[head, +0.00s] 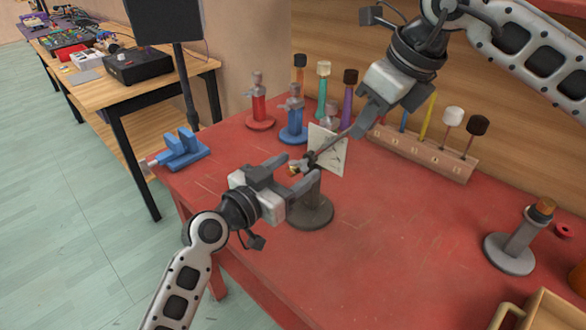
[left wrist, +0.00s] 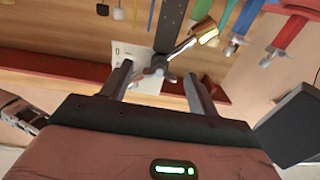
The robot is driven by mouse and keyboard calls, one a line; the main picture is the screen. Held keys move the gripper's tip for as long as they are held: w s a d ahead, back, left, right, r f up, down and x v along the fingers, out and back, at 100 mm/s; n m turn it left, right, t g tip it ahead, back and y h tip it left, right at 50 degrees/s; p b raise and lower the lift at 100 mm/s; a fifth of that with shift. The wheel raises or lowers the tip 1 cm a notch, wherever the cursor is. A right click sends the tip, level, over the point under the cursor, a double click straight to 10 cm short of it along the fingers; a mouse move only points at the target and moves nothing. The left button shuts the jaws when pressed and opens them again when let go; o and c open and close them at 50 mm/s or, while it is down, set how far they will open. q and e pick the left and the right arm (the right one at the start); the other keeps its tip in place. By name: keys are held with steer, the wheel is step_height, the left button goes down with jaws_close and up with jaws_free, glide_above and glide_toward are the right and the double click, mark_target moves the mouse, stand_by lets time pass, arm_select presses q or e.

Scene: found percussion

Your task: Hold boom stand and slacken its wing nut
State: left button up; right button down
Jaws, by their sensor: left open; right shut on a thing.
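The boom stand has a round dark grey base (head: 312,212) on the red table. Its thin boom slants up to the right in the head view, with a brass end piece (left wrist: 205,32) showing in the left wrist view. The small grey wing nut (left wrist: 157,68) sits at the joint. My left gripper (head: 303,172) is open at the joint. In the left wrist view its two fingers stand either side of the wing nut, with gaps. My right gripper (head: 362,118) is shut at the boom's upper end, apparently on the boom. Its exact contact is too small to see.
A pale card (head: 328,150) stands just behind the joint. Red (head: 258,105) and blue (head: 294,122) stands and a wooden mallet rack (head: 425,152) line the back. A blue vise (head: 182,150) is at left, another grey stand (head: 512,250) at right. The table's front middle is clear.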

arm_select(q)
steer(key=shift+w+d, duration=0.1)
steer(key=shift+d, duration=0.05)
steer(key=shift+c, duration=0.3)
steer(key=c, duration=0.9)
steer(key=shift+c, duration=0.2)
steer(key=shift+n, duration=0.3)
steer(key=n, duration=0.5)
steer(key=shift+n, duration=0.4)
steer(key=n, duration=0.6)
steer(key=shift+n, duration=0.3)
